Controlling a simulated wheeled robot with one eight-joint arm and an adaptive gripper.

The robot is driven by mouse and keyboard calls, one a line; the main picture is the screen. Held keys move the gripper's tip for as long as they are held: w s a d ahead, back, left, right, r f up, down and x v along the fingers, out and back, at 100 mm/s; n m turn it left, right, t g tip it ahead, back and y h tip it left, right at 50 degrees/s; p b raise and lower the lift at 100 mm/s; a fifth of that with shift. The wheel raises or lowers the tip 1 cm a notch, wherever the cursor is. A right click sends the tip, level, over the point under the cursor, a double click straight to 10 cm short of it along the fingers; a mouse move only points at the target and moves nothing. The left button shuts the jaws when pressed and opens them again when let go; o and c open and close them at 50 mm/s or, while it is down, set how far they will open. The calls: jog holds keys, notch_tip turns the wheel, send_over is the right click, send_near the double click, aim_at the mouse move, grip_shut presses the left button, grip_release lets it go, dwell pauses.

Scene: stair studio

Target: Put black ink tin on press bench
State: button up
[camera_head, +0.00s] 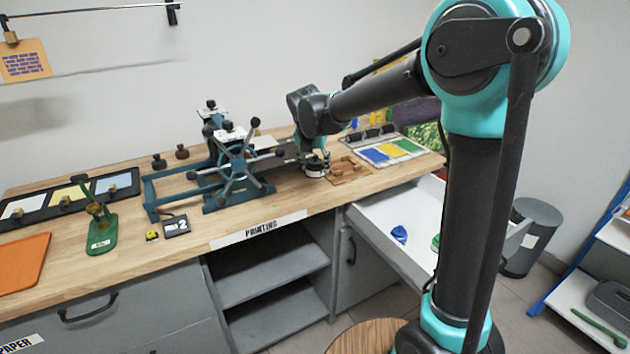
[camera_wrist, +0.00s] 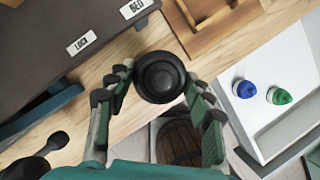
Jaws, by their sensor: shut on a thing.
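The black ink tin (camera_wrist: 159,77) is round and dark, seen from above in the wrist view between the two fingers of my gripper (camera_wrist: 158,84). In the head view the tin (camera_head: 315,169) shows a pale band and stands upright, at or just above the wooden press bench (camera_head: 290,196). My gripper is shut on the tin, right of the teal press with its spoked wheel (camera_head: 240,160). Whether the tin's base touches the bench cannot be told.
A wooden tray (camera_head: 350,172) lies close right of the tin. An open white drawer (camera_head: 385,226) below holds a blue tin (camera_head: 399,233) and a green one (camera_wrist: 279,96). A colour palette board (camera_head: 391,151) is at the back right.

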jog(key=shift+f, duration=2.95)
jog(key=shift+f, duration=0.15)
jog(key=o, duration=1.5)
